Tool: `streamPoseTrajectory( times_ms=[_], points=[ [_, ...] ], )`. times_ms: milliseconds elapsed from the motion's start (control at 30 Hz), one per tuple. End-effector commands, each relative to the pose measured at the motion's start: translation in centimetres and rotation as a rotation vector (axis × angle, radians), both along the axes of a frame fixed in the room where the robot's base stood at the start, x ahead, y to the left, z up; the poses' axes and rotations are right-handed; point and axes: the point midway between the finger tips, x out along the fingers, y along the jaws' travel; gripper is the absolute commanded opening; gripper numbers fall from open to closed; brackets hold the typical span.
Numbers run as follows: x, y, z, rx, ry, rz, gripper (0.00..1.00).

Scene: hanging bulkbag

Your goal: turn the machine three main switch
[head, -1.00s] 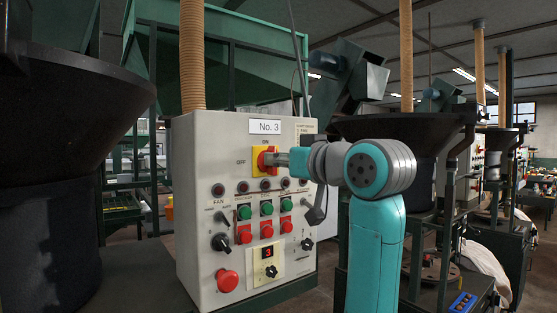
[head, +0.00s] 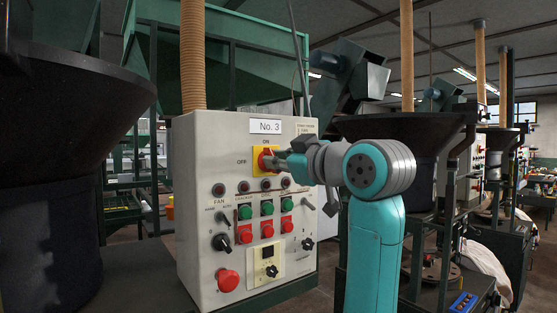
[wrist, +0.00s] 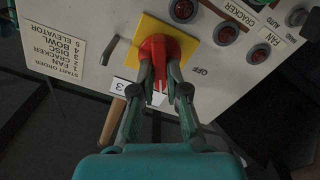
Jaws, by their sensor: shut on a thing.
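The main switch (head: 264,159) is a red rotary handle on a yellow plate, high on the grey control box marked No. 3 (head: 266,126). ON is printed above it and OFF to its left. My gripper (head: 276,161) reaches it from the right and is shut on the red handle. In the wrist view the two fingers of my gripper (wrist: 160,88) lie on either side of the red handle (wrist: 158,50), over the yellow plate (wrist: 184,40). The fingers hide part of the handle, and its exact angle is hard to tell.
Below the switch are indicator lamps (head: 265,185), green and red buttons (head: 266,208), black selector knobs and a red emergency button (head: 228,280). A dark hopper (head: 60,130) stands close on the left. A small lever (wrist: 112,48) sits beside the yellow plate.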

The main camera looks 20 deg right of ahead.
Motion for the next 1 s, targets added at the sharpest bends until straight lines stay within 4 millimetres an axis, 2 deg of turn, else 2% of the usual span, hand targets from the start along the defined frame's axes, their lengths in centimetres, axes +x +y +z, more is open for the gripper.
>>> streamPoseTrajectory(
  times_ms=[700,1000],
  points=[
    [-0.12,0.34,-0.35,-0.646,-0.210,0.001,0.00],
    [-0.13,0.38,-0.51,-0.871,-0.283,0.001,0.00]
  ],
)
